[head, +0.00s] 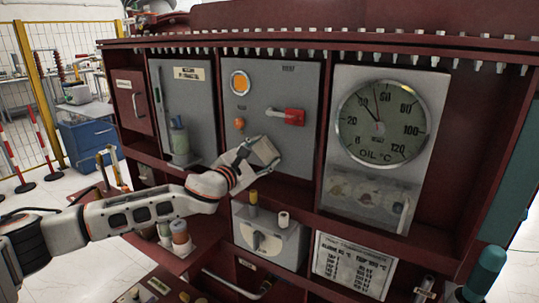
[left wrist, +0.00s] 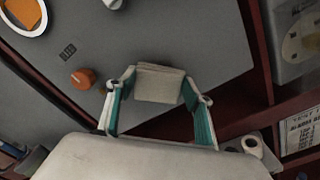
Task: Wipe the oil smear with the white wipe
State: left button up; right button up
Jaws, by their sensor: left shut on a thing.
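My left gripper (head: 264,153) is in front of the lower part of the grey middle panel (head: 258,78), below and left of the red handle. In the left wrist view my left gripper (left wrist: 160,82) is shut on the white wipe (left wrist: 158,85), a pale folded pad between the fingertips. The wipe is close to the panel; I cannot tell whether it touches. In the head view the wipe is hard to tell apart from the gripper. I cannot make out the oil smear clearly in either view. My right gripper is not in view.
The red handle (head: 288,117) and an orange knob (head: 239,124) stick out near the gripper. An oil temperature gauge (head: 383,124) is to the right. A grey box (head: 268,238) with a knob stands below. Bottles (head: 179,137) stand on the left shelf.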

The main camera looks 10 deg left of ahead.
aim_at(301, 155)
pick_arm(q)
jog(key=shift+w+a, duration=0.3)
jog(key=shift+a, duration=0.35)
jog(key=shift+s+d, duration=0.25)
jog(key=shift+d, duration=0.4)
jog(key=shift+s+d, duration=0.3)
jog(key=shift+d, duration=0.3)
jog(key=shift+s+d, duration=0.25)
jog(key=shift+d, duration=0.4)
jog(key=shift+d, duration=0.1)
jog(key=shift+s+d, duration=0.5)
jog(key=shift+d, duration=0.65)
jog(key=shift+s+d, duration=0.45)
jog(key=shift+d, duration=0.65)
jog(key=shift+s+d, duration=0.5)
jog(key=shift+d, duration=0.65)
jog(key=shift+w+a, duration=0.75)
jog(key=shift+a, duration=1.05)
jog(key=shift+w+a, duration=0.75)
jog(key=shift+a, duration=1.1)
jog(key=shift+w+a, duration=0.75)
jog(key=shift+a, duration=1.05)
jog(key=shift+s, duration=0.1)
jog(key=shift+s, duration=0.2)
jog(key=shift+v, duration=2.75)
